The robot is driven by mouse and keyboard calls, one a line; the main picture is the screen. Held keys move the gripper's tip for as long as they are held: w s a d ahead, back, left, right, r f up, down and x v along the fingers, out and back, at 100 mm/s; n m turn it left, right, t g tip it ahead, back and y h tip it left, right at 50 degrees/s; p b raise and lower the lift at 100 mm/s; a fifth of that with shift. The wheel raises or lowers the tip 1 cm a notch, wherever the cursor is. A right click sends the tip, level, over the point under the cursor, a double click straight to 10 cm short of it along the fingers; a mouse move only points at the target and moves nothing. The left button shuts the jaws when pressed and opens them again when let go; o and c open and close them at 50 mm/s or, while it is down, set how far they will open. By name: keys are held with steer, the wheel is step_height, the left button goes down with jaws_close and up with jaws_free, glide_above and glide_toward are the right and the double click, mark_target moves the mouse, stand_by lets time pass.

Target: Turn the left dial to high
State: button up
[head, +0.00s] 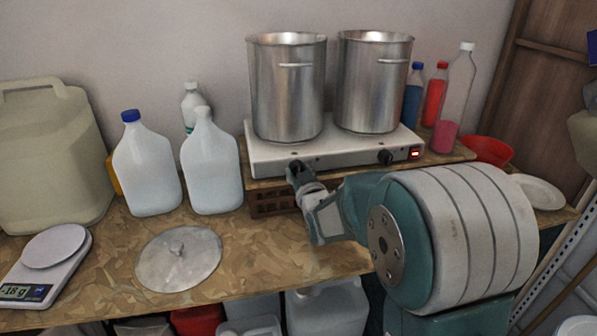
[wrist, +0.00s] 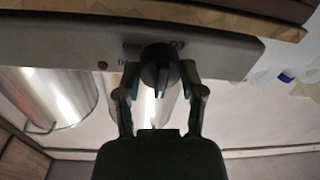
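The left dial (wrist: 160,68) is a round black knob on the front of the white two-burner stove (head: 262,153). In the wrist view it sits at the upper middle, with its raised grip pointing down the picture. My gripper (wrist: 160,80) is open, one finger on each side of the dial, with small gaps seeming to show. In the head view my gripper (head: 297,175) is at the stove's left front, and it largely hides the left dial. The right dial (head: 385,157) is black and clear of my arm.
Two tall steel pots (head: 287,90) (head: 374,85) stand on the stove. White jugs (head: 211,165) stand left of it, and a round metal lid (head: 179,260) lies in front of them. A scale (head: 48,262) is far left. Bottles (head: 436,95) and a red bowl (head: 487,150) are at right.

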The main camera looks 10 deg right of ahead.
stand_by(0.4)
steer(key=m, duration=0.3)
steer(key=shift+m, duration=0.3)
steer(key=m, duration=0.3)
steer(key=shift+m, duration=0.4)
steer(key=m, duration=0.6)
steer(key=shift+f+m+t+h, duration=0.1)
steer(key=shift+m+t+h, duration=0.2)
steer(key=o, duration=1.2)
steer(key=shift+d, duration=0.1)
steer(key=shift+c, duration=0.2)
steer(key=s, duration=1.1)
steer(key=shift+s+f, duration=0.4)
